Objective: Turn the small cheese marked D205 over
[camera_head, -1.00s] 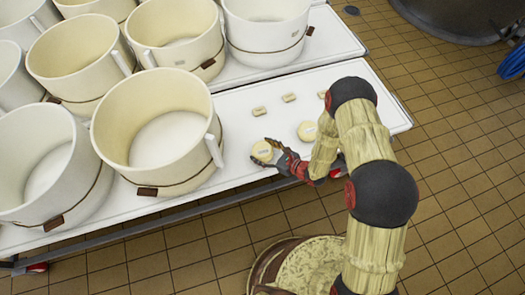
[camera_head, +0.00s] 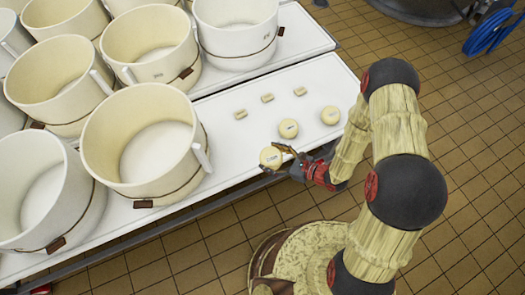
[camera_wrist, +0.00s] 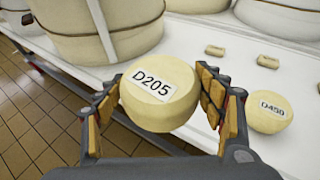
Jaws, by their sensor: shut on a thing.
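The small cheese marked D205 (camera_wrist: 155,110) is a pale yellow round with a white label. In the wrist view its label faces my camera, upright and readable. My gripper (camera_wrist: 158,100) is shut on it, with one finger at each side. In the head view the cheese (camera_head: 271,157) shows at the table's front edge, with my gripper (camera_head: 280,157) at its right. I cannot tell for sure whether it is clear of the table top. Its underside is hidden.
Several small pale blocks (camera_head: 267,98) lie behind. Large cream vats (camera_head: 145,140) crowd the table's left. White table top (camera_head: 230,150) is bare between.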

